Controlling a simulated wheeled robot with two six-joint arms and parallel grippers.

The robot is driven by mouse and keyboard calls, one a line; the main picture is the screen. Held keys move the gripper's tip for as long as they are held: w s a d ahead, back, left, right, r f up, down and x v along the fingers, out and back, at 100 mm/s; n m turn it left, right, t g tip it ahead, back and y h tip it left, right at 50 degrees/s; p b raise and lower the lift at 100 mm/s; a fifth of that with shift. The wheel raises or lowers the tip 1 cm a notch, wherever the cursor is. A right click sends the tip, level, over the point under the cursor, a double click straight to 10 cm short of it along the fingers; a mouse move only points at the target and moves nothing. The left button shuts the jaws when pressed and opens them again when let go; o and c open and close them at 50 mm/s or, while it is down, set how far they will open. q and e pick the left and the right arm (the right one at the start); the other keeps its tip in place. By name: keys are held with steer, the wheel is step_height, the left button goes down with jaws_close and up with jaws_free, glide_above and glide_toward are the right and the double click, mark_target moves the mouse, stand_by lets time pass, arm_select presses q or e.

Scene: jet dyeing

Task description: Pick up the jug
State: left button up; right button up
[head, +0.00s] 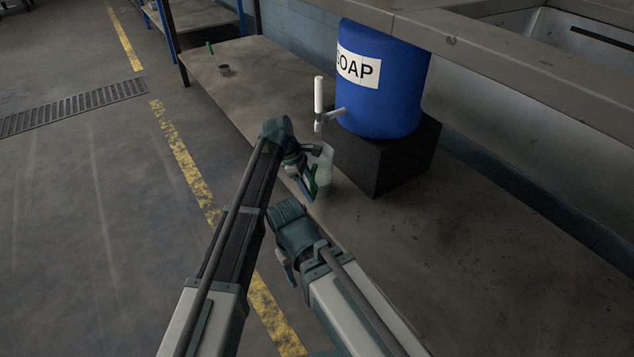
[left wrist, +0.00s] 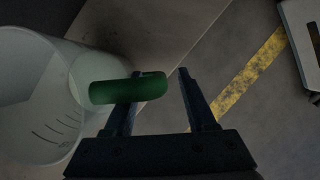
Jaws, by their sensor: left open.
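The jug (head: 325,168) is a translucent pale vessel with a green handle (head: 312,184), standing on the bench beside the black block. In the left wrist view the jug (left wrist: 40,100) fills the left side, with dark graduation marks on its wall. Its green handle (left wrist: 125,89) reaches rightward across my left finger and into the gap between the fingers. My left gripper (head: 305,184) is open at the handle and does not grip it. My right gripper (head: 287,268) is nearer to me, beside the bench edge; its jaws are mostly hidden.
A blue soap barrel (head: 385,85) with a white-handled tap (head: 319,100) stands on a black block (head: 385,160). A steel basin edge overhangs at upper right. The floor left is clear.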

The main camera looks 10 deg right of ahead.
arm_select(q)
steer(key=shift+c, duration=0.2)
jaws_close()
stand_by(1.2)
